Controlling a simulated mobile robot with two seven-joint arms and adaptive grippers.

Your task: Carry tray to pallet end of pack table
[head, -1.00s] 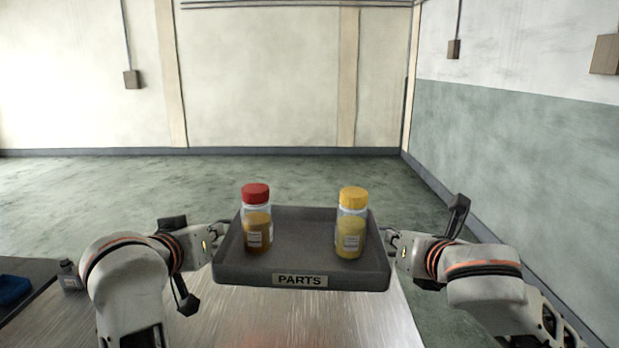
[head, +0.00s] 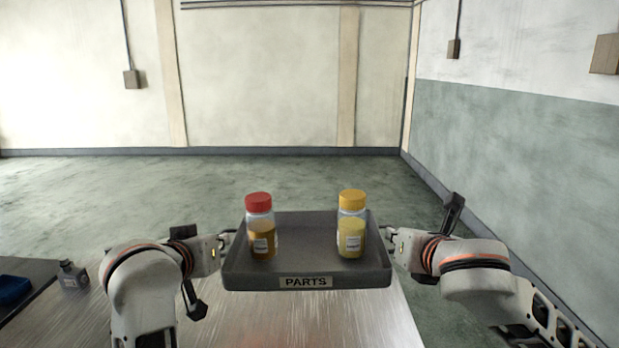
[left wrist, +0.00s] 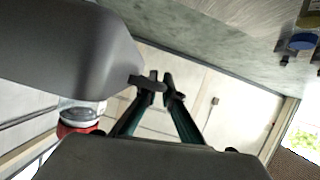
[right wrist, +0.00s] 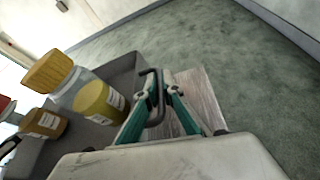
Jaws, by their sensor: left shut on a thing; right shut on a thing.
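The grey tray (head: 250,281) with a PARTS label is held level over the metal table (head: 330,325) in the head view. A red-capped bottle (head: 262,240) with brown-amber contents stands upright on its left half. A yellow-capped bottle (head: 351,238) with yellow contents stands upright on its right half. My left gripper (head: 228,238) is shut on the tray's left side handle; the left wrist view shows its fingers (left wrist: 157,85) at the handle. My right gripper (head: 388,236) is shut on the right side handle, a dark loop between its fingers (right wrist: 160,92) in the right wrist view.
Open green floor (head: 150,195) lies beyond the table, and a wall (head: 520,170) is at the right.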

